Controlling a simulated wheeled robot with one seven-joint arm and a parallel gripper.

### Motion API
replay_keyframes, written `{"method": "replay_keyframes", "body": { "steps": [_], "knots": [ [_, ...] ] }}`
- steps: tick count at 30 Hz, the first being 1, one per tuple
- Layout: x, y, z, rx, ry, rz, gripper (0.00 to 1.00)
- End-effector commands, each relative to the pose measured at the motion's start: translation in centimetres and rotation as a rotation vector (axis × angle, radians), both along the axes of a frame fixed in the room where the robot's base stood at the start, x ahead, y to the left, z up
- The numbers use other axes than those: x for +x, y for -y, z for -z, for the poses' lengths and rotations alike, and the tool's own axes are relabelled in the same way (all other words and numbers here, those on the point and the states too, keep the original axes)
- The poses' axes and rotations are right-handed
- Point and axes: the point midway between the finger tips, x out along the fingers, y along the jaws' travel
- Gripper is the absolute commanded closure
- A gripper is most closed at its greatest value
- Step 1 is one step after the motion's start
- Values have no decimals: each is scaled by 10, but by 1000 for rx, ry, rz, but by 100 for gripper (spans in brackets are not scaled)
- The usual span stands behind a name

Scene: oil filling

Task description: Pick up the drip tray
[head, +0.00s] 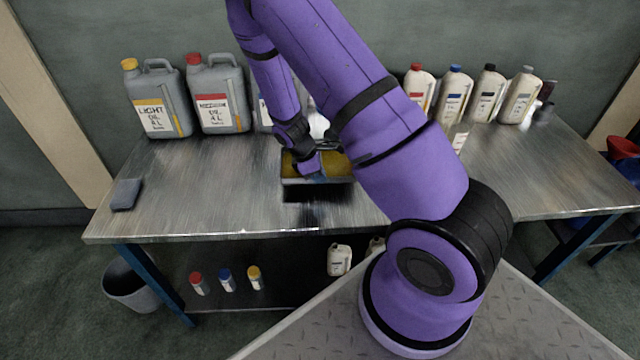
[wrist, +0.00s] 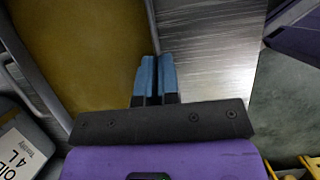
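The drip tray (head: 297,181) is a grey, shallow rectangular tray with a yellow-brown inside. It is at the middle of the metal workbench in the head view, partly hidden by my arm. In the wrist view its near wall (wrist: 152,30) runs between my two blue fingertips, with the yellow-brown inside to the left. My gripper (wrist: 157,62) is closed on this wall, fingers on either side. In the head view my gripper (head: 318,166) is over the tray. A dark patch lies below the tray's front; I cannot tell whether the tray is clear of the bench.
Large grey oil canisters (head: 216,98) stand behind left on the workbench (head: 230,190). Several smaller bottles (head: 453,95) stand behind right. A grey cloth or sponge (head: 125,194) lies at the left edge. The bench front between them is free. Small bottles (head: 227,280) stand on the lower shelf.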

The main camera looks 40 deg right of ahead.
Motion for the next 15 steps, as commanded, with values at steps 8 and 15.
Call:
{"method": "replay_keyframes", "body": {
  "steps": [8,15],
  "knots": [
    [-1,0,33,0,-3,0,100],
    [0,0,36,0,0,0,100]
  ]
}}
